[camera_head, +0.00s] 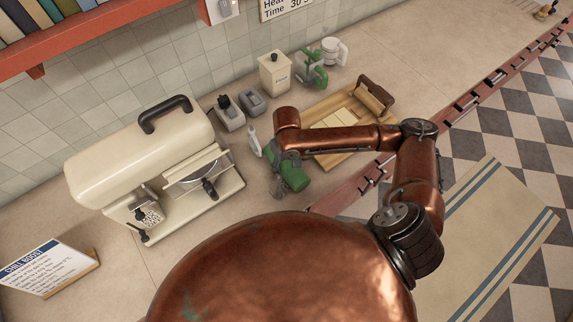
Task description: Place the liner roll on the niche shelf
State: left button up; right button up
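My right arm crosses in front of part of the tray. My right gripper (262,166), with a green body, hangs over the counter left of the tray. Its fingers look spread, with nothing seen between them. It is well apart from the roll. My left gripper is out of view. I cannot pick out a niche shelf with certainty; a red shelf (100,34) with books is at upper left.
A cream machine (130,150) with a black handle fills the left of the counter. Small grey containers (229,116), a cream canister (274,73), a green device (313,72) and a white mug (332,50) stand along the wall.

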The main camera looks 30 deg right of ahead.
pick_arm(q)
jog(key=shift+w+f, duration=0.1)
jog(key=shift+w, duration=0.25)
pick_arm(e)
jog(key=shift+r, duration=0.15)
